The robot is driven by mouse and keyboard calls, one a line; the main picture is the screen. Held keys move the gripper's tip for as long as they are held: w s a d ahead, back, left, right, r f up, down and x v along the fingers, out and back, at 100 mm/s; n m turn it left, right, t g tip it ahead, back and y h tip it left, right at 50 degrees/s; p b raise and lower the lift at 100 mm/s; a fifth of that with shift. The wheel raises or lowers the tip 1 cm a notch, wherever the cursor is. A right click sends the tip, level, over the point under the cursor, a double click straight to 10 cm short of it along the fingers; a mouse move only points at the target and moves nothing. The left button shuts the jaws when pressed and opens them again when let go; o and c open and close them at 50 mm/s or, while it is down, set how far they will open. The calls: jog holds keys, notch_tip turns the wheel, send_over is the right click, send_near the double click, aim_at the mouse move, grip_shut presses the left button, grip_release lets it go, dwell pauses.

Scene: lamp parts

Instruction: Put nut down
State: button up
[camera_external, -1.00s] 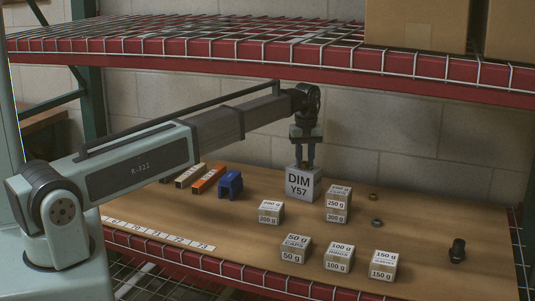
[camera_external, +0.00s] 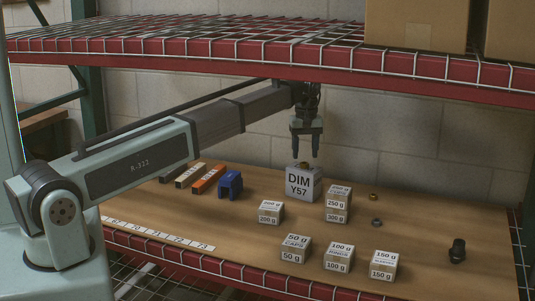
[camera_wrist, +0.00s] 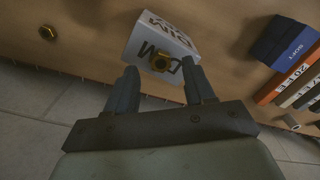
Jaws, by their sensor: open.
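A brass nut (camera_external: 303,165) rests on top of the light grey box (camera_external: 302,186) marked DIM Y57. In the wrist view the nut (camera_wrist: 161,62) lies flat near the middle of the box top (camera_wrist: 150,42). My gripper (camera_external: 306,152) points down just above the box. Its fingers are apart with nothing between them, and the nut lies below the gap, clear of them.
Labelled weight boxes (camera_external: 338,204) stand to the right and in front. A second brass nut (camera_external: 373,196), a grey nut (camera_external: 376,222) and a black part (camera_external: 457,250) lie at right. A blue block (camera_external: 230,184) and coloured bars (camera_external: 208,179) are left. A wire shelf (camera_external: 280,60) hangs above.

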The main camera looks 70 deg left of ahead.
aim_at(304, 168)
notch_tip(304, 168, up, 9)
dwell(0.4)
jog(key=shift+o, duration=0.2)
jog(key=shift+r, duration=0.1)
